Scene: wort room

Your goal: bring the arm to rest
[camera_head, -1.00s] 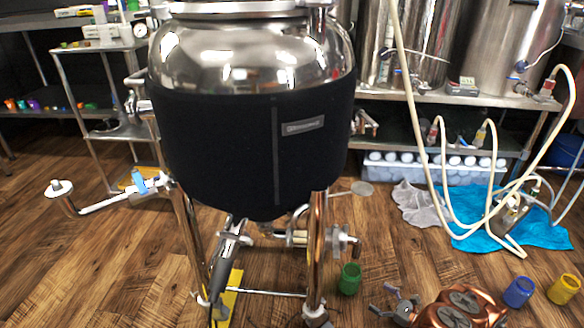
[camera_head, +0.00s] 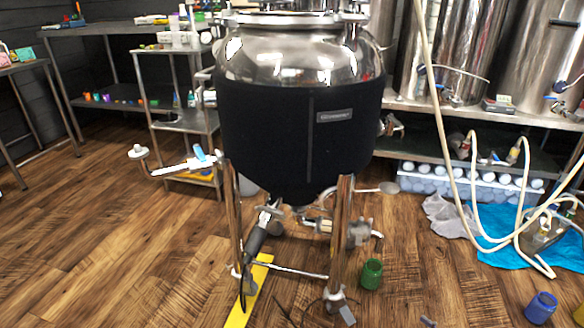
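My gripper cannot be made out in the current head view. Only small grey and dark bits show at the bottom edge, below the tank's right front leg, and I cannot tell what they are. No copper-coloured arm link shows now. A steel tank in a black jacket (camera_head: 290,135) stands on legs in the middle of the view.
A pipe with a blue valve handle (camera_head: 200,155) sticks out left of the tank. A green jar (camera_head: 371,274) and a blue jar (camera_head: 541,307) stand on the floor. Hoses and a blue cloth (camera_head: 498,249) lie at right. The left floor is clear.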

